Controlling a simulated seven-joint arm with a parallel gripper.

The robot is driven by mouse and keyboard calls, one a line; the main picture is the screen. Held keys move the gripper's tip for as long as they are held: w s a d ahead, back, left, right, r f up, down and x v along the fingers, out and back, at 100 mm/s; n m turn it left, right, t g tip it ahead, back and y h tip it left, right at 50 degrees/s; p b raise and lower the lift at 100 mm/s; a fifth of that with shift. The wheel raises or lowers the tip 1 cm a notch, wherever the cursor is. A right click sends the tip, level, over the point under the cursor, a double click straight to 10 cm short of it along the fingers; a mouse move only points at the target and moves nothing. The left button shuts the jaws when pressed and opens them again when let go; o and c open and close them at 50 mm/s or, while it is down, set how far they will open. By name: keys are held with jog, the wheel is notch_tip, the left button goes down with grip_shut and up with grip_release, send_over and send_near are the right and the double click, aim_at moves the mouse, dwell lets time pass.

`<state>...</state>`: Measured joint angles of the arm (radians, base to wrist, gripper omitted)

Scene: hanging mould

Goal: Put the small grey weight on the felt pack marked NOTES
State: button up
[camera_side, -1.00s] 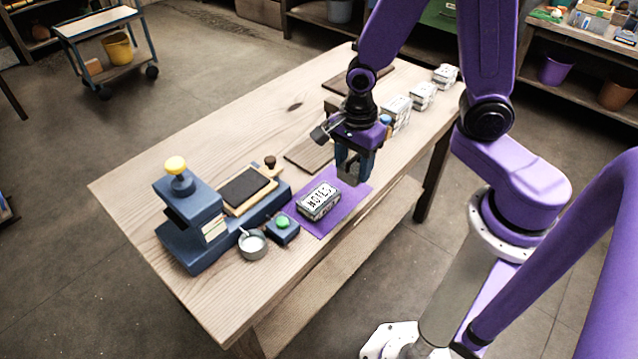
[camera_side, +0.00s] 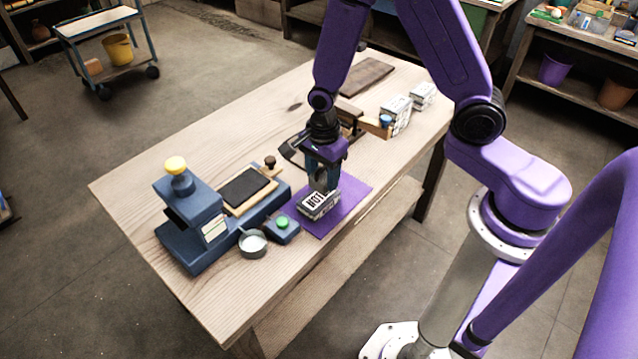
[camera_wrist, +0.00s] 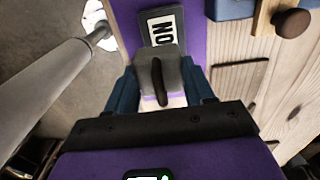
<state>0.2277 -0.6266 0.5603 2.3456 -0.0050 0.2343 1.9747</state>
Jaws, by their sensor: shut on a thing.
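The felt pack marked NOTES (camera_side: 312,206) lies on a purple mat (camera_side: 345,205) on the bench. In the wrist view its label (camera_wrist: 165,32) shows only in part. My gripper (camera_side: 323,184) points down over the right part of the pack. It is shut on the small grey weight (camera_wrist: 172,68), a grey block with a dark handle on top. The weight sits between the two blue fingers in the wrist view and covers part of the pack. In the side view the fingers mostly hide it. I cannot tell whether it touches the pack.
A blue press (camera_side: 190,225) with a yellow knob stands left, beside a dark pad on a wooden board (camera_side: 246,190). White marked packs (camera_side: 397,115) stand at the bench's far right end.

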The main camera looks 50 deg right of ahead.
aim_at(319, 184)
jog(key=shift+w+f, duration=0.25)
jog(key=shift+f, duration=0.1)
jog(key=shift+w+a+f, duration=0.1)
jog(key=shift+w+f, duration=0.1)
jog(key=shift+f, duration=1.5)
jog(key=shift+f, duration=0.1)
jog(key=o, duration=1.2)
